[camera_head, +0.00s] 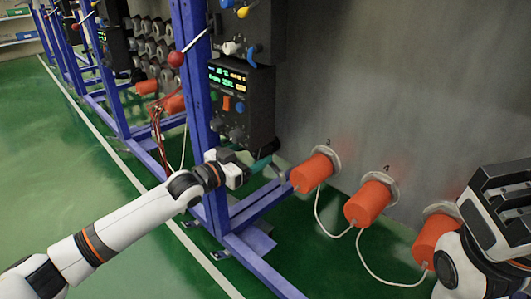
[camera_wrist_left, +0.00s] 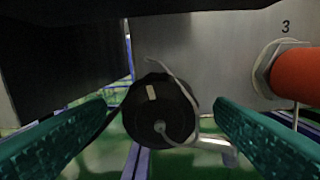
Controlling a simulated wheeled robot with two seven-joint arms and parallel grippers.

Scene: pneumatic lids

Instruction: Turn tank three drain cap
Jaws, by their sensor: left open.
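The orange drain cap marked 3 (camera_head: 312,173) sticks out from the grey tank wall on a pale round flange. It also shows at the right edge of the left wrist view (camera_wrist_left: 300,75), below the number 3. My left gripper (camera_head: 266,165) is open, with teal fingers, just left of this cap and apart from it. In the left wrist view, a black round piece (camera_wrist_left: 150,118) with a pale cord shows between the open fingers (camera_wrist_left: 161,106); I cannot tell whether they touch it. My right gripper (camera_head: 502,195) is at the right edge; its fingertips are unclear.
An orange cap marked 4 (camera_head: 370,203) and another orange cap (camera_head: 435,240), partly behind my right arm, stand to the right. White cords (camera_head: 330,233) hang from the caps. A blue frame (camera_head: 250,210) and a black control box (camera_head: 240,100) stand beside my left gripper.

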